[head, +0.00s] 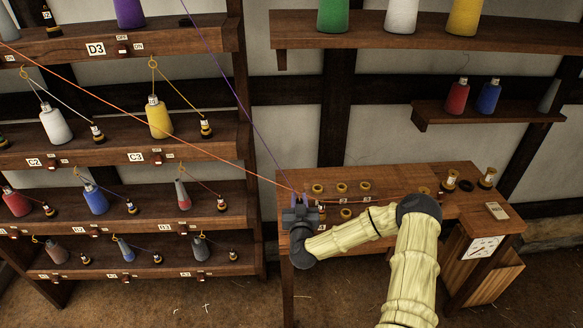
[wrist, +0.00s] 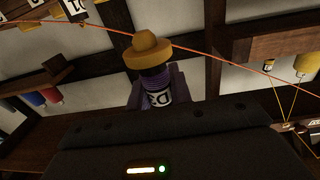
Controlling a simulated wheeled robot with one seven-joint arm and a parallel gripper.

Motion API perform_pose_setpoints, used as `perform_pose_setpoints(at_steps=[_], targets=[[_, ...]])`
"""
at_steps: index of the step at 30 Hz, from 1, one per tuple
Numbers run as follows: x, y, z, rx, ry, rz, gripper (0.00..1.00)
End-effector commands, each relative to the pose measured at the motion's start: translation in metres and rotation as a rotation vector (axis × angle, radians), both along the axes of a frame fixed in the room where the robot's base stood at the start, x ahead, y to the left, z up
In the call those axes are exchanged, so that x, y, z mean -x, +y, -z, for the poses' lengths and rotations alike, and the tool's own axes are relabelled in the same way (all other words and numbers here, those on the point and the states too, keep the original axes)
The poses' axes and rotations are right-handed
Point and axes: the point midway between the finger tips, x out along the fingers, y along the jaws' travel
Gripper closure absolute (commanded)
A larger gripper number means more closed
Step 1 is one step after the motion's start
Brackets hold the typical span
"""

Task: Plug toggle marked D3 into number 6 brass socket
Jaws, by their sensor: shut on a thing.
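My gripper (head: 300,205) is at the left end of the wooden bench. It is shut on a toggle (wrist: 156,78) with a yellow-brown cap, purple thread winding and a white label. The label shows a D; its second character is unclear. A purple thread (head: 240,94) runs from the purple spool at upper left down to my gripper. Several brass sockets (head: 341,187) sit on the bench just right of my gripper, in a back row and a front row partly behind my arm. Their numbers are too small to read, so I cannot tell which is number 6.
An orange thread (head: 150,127) slants from upper left to the bench, close by my gripper; it also crosses the wrist view (wrist: 240,60). Toggles (head: 487,179) stand at the bench's right. A spool rack (head: 190,152) fills the left. A small shelf (head: 490,111) hangs above.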

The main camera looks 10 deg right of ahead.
Motion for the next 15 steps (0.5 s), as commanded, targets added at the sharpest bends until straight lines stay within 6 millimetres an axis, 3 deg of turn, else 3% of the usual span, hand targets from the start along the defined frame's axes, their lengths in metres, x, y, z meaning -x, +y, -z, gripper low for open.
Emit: perform_pose_setpoints(at_steps=[1,7,12,15], targets=[[0.014,0.000,0.022,-0.005,0.009,-0.021,1.00],[0.074,0.015,0.076,-0.008,0.007,-0.116,1.00],[0.115,0.028,0.097,-0.004,0.003,-0.166,1.00],[0.126,0.031,0.100,0.000,-0.001,-0.177,1.00]])
